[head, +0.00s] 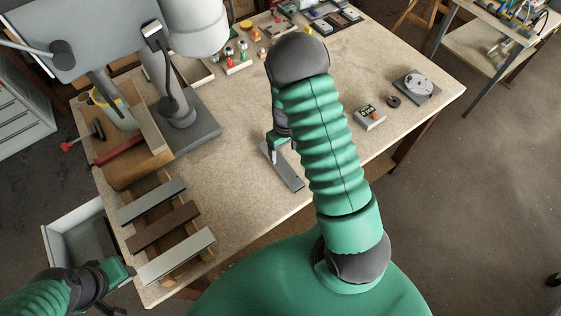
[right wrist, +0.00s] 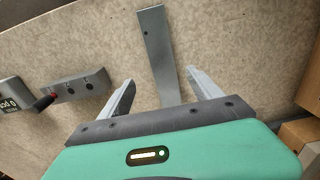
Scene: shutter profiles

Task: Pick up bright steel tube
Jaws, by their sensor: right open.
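The steel tube (head: 286,171), a long straight grey bar, lies on the worktable below my right gripper (head: 274,151). In the right wrist view the tube (right wrist: 157,50) runs between the two spread fingertips, with a small dark hole near its far end. My right gripper (right wrist: 162,88) is open, with a gap on both sides of the tube. Its body hides the tube's near end. I cannot tell its exact height above the tube. My left gripper (head: 117,272) is at the lower left, beside the table; its fingers do not show clearly.
A wooden rack at the left holds a dark grey profile (head: 151,200), a brown profile (head: 162,226) and a pale profile (head: 176,255). A grey machine (head: 185,110) stands behind. A small display box (head: 369,118) and a round device (head: 417,86) sit at the right.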

